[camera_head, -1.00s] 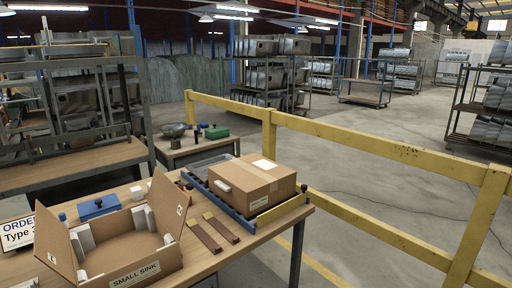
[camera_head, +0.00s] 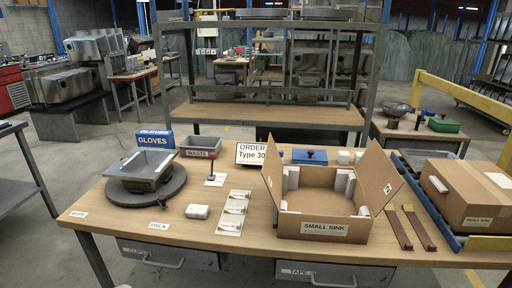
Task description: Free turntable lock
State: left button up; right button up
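The turntable (camera_head: 128,197) is a dark round disc on the left part of the wooden table. A metal sink basin (camera_head: 148,168) rests on it, its rim tilted in view. Just right of the turntable stands an upright lever with a red knob (camera_head: 212,156) on a small white plate (camera_head: 214,181). It may be the turntable lock; I cannot tell whether it is engaged. Neither of my grippers is in view.
An open cardboard box marked SMALL SINK (camera_head: 326,229) stands mid-table. A closed carton (camera_head: 468,193) sits on the right. A WASTE bin (camera_head: 199,146), GLOVES box (camera_head: 154,139), order sign (camera_head: 251,154), white packet (camera_head: 197,211) and cards (camera_head: 233,210) surround the lever.

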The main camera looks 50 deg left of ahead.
aim_at(212, 155)
jog(key=u, duration=1.85)
jog(key=z, duration=0.2)
jog(key=j+z, duration=0.4)
jog(key=k+j+z, duration=0.1)
jog(key=j+z, duration=0.3)
jog(key=k+j+z, duration=0.1)
jog(key=j+z, duration=0.25)
